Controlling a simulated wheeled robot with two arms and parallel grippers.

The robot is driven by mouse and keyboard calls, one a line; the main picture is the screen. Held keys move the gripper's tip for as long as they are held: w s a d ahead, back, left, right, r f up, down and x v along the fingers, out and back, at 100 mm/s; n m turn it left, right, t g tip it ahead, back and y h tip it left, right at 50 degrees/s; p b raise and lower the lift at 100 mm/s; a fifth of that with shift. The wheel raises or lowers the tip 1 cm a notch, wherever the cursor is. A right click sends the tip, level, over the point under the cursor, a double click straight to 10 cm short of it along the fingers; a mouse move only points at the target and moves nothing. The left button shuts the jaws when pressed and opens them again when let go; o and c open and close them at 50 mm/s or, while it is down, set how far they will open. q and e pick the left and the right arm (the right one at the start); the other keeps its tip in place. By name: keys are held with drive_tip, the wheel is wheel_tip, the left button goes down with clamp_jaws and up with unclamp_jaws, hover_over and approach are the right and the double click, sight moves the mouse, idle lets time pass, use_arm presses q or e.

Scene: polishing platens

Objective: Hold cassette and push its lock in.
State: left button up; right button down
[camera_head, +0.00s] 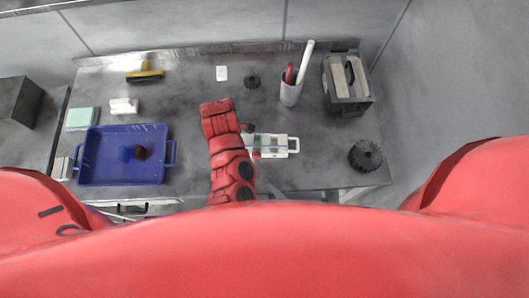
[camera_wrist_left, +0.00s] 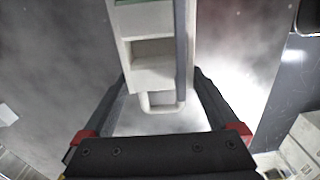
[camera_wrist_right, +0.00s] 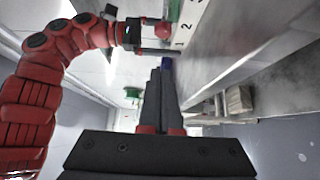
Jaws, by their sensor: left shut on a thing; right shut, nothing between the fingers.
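The white cassette (camera_head: 280,146), with a green part and a handle loop at its right end, lies on the table, partly hidden by a red arm of mine. In the left wrist view its pale body (camera_wrist_left: 153,70) stands between the fingers of my left gripper (camera_wrist_left: 160,78), which is shut on it. My right gripper (camera_wrist_right: 160,72) is shut and empty in the right wrist view. A red knob (camera_wrist_right: 163,28) shows beyond.
A blue tray (camera_head: 92,165) holding a dark red-brown block stands at the left. A white cup (camera_head: 290,94) with tools, a grey box (camera_head: 348,103) and a black knobbed disc (camera_head: 366,155) are at the right. A yellow-handled tool (camera_head: 145,75) lies at the back. The table centre-back is mostly clear.

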drive_tip(key=v, duration=0.3)
drive_tip(key=shift+s+d, duration=0.25)
drive_tip(key=shift+s, duration=0.05)
use_arm(q)
drive_tip(key=o, duration=1.2)
drive_tip(key=shift+c, duration=0.2)
